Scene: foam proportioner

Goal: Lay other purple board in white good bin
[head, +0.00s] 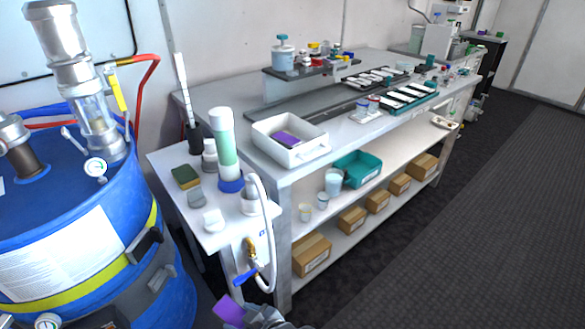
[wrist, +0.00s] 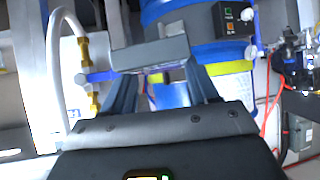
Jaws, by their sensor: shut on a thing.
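A purple board (head: 229,311) shows at the bottom edge of the head view, held in my gripper (head: 250,317), which is partly cut off by the frame. In the wrist view my gripper (wrist: 158,78) has a grey block-like shape across its fingertips; I cannot tell whether this is part of the board. The white bin (head: 310,154) stands on the near left end of the workbench, with another purple board (head: 288,138) lying inside. My gripper is low, in front of the bench and well apart from the bin.
A small side table (head: 186,222) with a green-and-white cylinder (head: 222,140), a white hose (head: 268,215) and a brass valve stands between my gripper and the bin. A blue drum (head: 160,205) is at the left. A teal bin (head: 358,170) sits on the lower shelf. The floor at right is clear.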

